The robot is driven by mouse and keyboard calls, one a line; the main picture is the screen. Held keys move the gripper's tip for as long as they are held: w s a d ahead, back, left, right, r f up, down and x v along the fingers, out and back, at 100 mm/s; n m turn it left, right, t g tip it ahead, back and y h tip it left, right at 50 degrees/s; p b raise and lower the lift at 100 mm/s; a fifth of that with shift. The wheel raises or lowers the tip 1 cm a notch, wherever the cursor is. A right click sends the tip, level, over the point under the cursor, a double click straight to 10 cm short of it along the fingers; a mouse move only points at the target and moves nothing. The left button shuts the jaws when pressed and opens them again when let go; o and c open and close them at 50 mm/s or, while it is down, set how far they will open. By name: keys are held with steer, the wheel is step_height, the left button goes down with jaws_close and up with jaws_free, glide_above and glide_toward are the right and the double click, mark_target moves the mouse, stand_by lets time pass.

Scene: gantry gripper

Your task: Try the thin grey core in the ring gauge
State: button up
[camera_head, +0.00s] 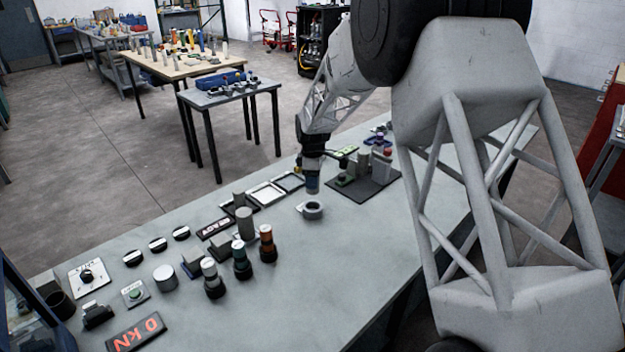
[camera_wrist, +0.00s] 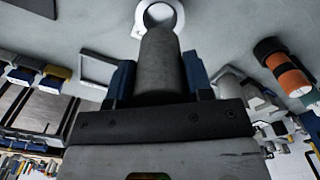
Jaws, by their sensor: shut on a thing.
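My gripper (camera_head: 312,182) is over the bench with its jaws pointing down. In the wrist view its two blue fingers (camera_wrist: 158,78) are shut on a thin grey core (camera_wrist: 160,58), a plain grey cylinder. The ring gauge (camera_head: 312,213), a pale ring with a small tab, lies on the bench just below the gripper. In the wrist view its rim (camera_wrist: 179,20) shows just beyond the core's free end. The core's end overlaps the near side of the ring's hole there. The core seems to be a little above the ring; I cannot tell the exact gap.
Pale-framed trays (camera_head: 266,194) lie just left of the gripper. A dark mat (camera_head: 372,190) with grey blocks is to the right. The bench in front of the ring is clear.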

mark_target(313, 194)
steer(key=shift+f, duration=2.5)
steer(key=shift+f, duration=0.65)
steer(key=o, duration=1.2)
steer(key=shift+c, duration=0.2)
steer(key=shift+r, duration=3.85)
steer(key=shift+s+r, duration=0.1)
